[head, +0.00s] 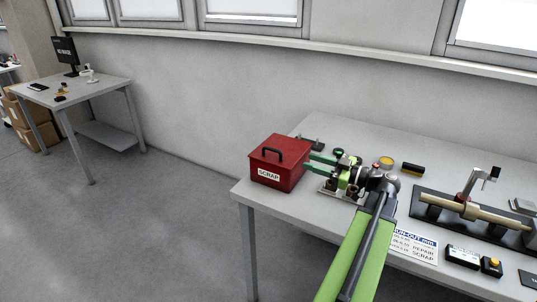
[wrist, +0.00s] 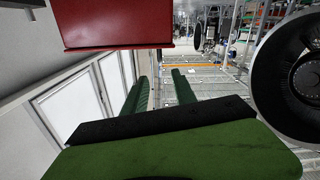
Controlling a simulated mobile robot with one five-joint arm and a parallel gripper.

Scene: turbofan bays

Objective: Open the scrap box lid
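The red scrap box (head: 286,178) stands on the near left corner of the grey workbench, with a white SCRAP label on its front. Its lid (head: 289,151) looks shut and carries a black handle (head: 268,154). My gripper (head: 309,163) is at the right of the box, its two green fingers apart and pointing left toward it. Whether they touch the box cannot be told. In the wrist view my gripper (wrist: 159,75) shows open with nothing between the fingers. A red part of the box (wrist: 117,26) fills the upper left there, outside the fingers.
The workbench (head: 352,135) also holds a yellow-topped round item (head: 386,162), a black and yellow block (head: 413,169), a shaft fixture (head: 460,211) and a printed run-out sheet (head: 415,246). Another table (head: 95,95) stands far left. The floor (head: 150,230) between is clear.

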